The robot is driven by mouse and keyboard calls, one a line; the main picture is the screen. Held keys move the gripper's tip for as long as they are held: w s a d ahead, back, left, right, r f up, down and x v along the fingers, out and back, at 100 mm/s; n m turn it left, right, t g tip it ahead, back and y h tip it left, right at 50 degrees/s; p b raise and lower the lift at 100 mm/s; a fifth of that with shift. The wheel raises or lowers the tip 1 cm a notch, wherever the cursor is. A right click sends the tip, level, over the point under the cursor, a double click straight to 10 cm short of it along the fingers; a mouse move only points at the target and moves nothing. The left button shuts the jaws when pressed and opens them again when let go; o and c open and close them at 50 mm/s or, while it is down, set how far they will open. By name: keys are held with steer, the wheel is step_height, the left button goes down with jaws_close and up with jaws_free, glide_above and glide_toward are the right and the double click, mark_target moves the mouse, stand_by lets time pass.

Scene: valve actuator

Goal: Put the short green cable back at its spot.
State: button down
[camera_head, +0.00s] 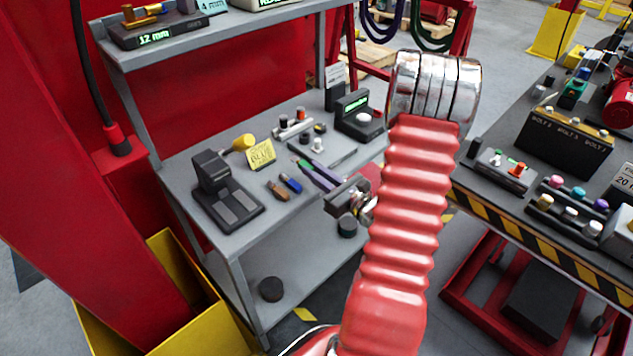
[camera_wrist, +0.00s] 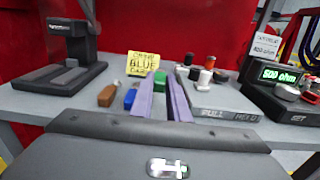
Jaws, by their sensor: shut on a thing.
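The short green cable (camera_wrist: 160,78) shows between the purple fingertips of my gripper (camera_wrist: 161,86) in the wrist view. My gripper (camera_head: 302,165) is shut on it, over the grey bench. In the head view only a small dark green bit shows at the tips. A short brown cable (camera_head: 278,191) and a short blue cable (camera_head: 291,183) lie side by side on the bench; they also show in the wrist view, brown (camera_wrist: 107,95) left of blue (camera_wrist: 130,98). I cannot tell whether the green cable touches the bench. Its spot is not clearly marked.
A yellow note reading "BLUE" (camera_head: 261,154) stands behind the short cables. A black press-like device (camera_head: 222,190) stands to the left. A grey fixture marked "PULL" (camera_wrist: 215,97) and a meter reading 500 ohm (camera_wrist: 282,78) stand to the right. The bench's front strip is clear.

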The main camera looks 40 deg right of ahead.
mark_target(315, 188)
steer(key=shift+f, duration=2.05)
steer(key=shift+f, duration=0.1)
steer(key=c, duration=1.7)
jaws_free()
steer(key=s, duration=1.2)
steer(key=shift+d, duration=0.15)
